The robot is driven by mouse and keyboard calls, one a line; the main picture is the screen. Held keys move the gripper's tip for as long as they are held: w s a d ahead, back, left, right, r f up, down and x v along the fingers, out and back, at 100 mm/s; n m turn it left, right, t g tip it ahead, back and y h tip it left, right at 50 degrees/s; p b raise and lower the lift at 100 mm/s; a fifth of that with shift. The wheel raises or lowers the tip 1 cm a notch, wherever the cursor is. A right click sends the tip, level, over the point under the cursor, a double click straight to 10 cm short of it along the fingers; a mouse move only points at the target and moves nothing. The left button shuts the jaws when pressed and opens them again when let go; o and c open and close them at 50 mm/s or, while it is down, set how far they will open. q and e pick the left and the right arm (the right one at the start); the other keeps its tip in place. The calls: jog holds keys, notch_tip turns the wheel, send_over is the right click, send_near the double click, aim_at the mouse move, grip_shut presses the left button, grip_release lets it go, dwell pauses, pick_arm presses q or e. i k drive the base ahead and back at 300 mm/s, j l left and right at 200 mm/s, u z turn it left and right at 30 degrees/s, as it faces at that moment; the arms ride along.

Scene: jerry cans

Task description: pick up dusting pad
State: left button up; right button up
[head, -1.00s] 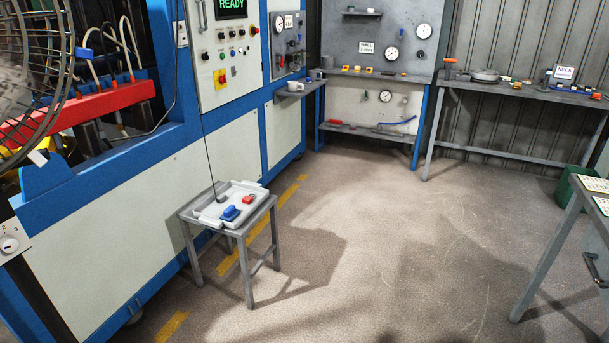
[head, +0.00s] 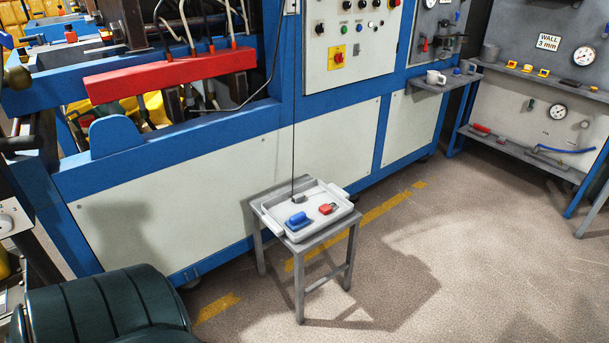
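A white tray (head: 333,216) with raised handles lies on a small grey stool (head: 315,243). In it are a blue piece (head: 297,220), a red piece (head: 327,209) and a small grey piece (head: 298,199) at the foot of a thin dark cord. I cannot tell which of these, if any, is the dusting pad; they are too small for detail. Neither of my grippers is in view.
A blue and cream machine (head: 215,170) with a red bar (head: 170,75) stands behind the stool. A dark green ribbed rounded thing (head: 105,305) fills the bottom left. A shelf with a mug (head: 436,78) is farther right. Floor right of the stool is clear.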

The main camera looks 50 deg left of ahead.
aim_at(296, 222)
jog(key=i+u, duration=0.4)
jog(key=i+l+u, duration=0.1)
jog(key=i+u, duration=0.3)
jog(key=i+l+u, duration=0.2)
jog(key=u, duration=0.2)
jog(key=i+l+u, duration=0.15)
jog(key=i+u, duration=0.2)
jog(key=i+l+u, duration=0.55)
jog(key=u, duration=0.15)
